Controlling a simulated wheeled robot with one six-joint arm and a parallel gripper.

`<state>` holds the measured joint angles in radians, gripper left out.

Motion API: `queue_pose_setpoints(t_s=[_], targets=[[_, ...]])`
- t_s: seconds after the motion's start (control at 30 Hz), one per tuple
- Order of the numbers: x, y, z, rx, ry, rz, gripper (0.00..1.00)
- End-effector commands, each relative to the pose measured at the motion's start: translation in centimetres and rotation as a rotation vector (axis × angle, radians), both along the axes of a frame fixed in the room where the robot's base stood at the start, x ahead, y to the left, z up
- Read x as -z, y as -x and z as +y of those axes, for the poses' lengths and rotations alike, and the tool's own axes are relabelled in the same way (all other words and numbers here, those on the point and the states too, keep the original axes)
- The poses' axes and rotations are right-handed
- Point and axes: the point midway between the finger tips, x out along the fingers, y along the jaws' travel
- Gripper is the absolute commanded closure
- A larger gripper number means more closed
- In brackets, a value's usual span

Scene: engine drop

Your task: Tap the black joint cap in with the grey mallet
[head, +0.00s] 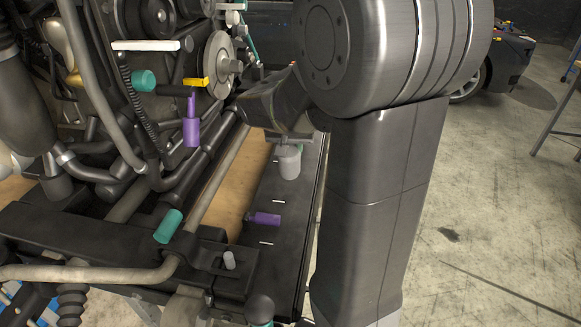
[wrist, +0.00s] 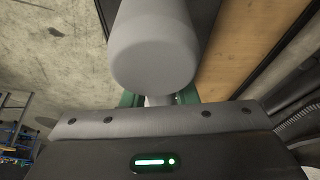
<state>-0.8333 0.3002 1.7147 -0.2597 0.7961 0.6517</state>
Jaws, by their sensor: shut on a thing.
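The grey mallet (wrist: 155,45) fills the top middle of the wrist view, its rounded head close to the camera. My gripper (wrist: 158,98) is shut on its handle, with green fingers on both sides. In the head view the mallet (head: 289,160) hangs over the black tray strip beside the engine, below my dark wrist. My arm hides most of the gripper there. A dark rounded knob (head: 260,308) shows at the bottom of the head view, apart from the mallet. I cannot tell whether it is the black joint cap.
The engine (head: 150,60) and its pipes fill the left. Teal (head: 168,226) and purple (head: 265,218) pieces stick out near the frame beam (head: 100,240). A car (head: 505,60) stands at the back right. The concrete floor on the right is mostly open.

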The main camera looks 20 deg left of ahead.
Motion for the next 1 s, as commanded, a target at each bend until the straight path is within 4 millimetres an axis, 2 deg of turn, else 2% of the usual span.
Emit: queue_pose_setpoints(t_s=[0.13,0.2,0.4,0.77,0.8,0.9,1.0], targets=[[1.6,0.0,0.0,0.001,0.001,0.002,1.00],[3.0,0.0,-0.1,-0.001,0.003,0.002,1.00],[4.3,0.0,0.0,0.001,0.000,0.000,1.00],[4.9,0.0,0.0,0.000,-0.001,0.000,1.00],[5.0,0.0,0.0,0.001,-0.001,0.001,0.68],[4.9,0.0,0.0,0.001,-0.001,0.001,0.52],[4.9,0.0,0.0,0.001,-0.001,0.001,0.52]])
